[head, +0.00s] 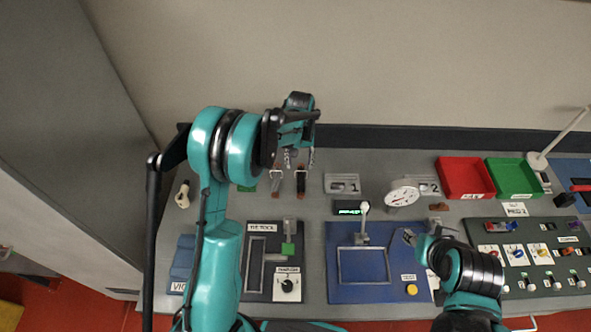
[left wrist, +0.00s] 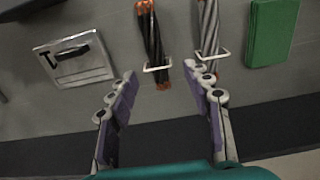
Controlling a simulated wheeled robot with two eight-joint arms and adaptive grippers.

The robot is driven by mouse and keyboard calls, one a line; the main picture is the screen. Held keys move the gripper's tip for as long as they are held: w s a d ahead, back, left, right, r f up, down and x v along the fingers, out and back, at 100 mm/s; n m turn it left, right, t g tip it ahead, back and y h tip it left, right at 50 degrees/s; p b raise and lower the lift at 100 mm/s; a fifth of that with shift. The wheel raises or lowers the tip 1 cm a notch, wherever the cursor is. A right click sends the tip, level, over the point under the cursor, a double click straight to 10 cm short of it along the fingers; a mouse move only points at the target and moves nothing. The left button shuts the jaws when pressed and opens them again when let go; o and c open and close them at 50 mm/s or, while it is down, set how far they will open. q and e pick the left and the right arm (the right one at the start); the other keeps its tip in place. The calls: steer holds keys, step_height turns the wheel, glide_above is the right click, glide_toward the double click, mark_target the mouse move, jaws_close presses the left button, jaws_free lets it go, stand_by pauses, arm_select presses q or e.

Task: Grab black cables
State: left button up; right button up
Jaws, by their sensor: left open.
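A bundle of black cables (left wrist: 152,38) with orange ends lies on the grey bench in a white wire holder. It also shows in the head view (head: 300,181), just below my left gripper. A bundle of grey cables (left wrist: 208,28) lies beside it in a similar holder. My left gripper (left wrist: 163,73) is open and empty. In the left wrist view its fingers are spread, with the black bundle's lower end between them in the picture. In the head view the left gripper (head: 297,114) is at the bench's back edge. My right gripper (head: 413,240) is small and partly hidden.
A metal plate marked 1 (head: 342,184) lies right of the black cables. A green block (left wrist: 271,32) lies on the grey cables' other side. A gauge (head: 402,193), a red tray (head: 466,177) and a green tray (head: 513,177) stand farther right. A blue panel (head: 340,235) lies in front.

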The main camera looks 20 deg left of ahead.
mark_target(301, 178)
arm_select(q)
steer(key=f, duration=0.5)
steer(key=d+f+b, duration=0.1)
steer(key=f, duration=0.1)
steer(key=shift+s+f, duration=0.15)
steer(key=shift+s, duration=0.2)
jaws_close()
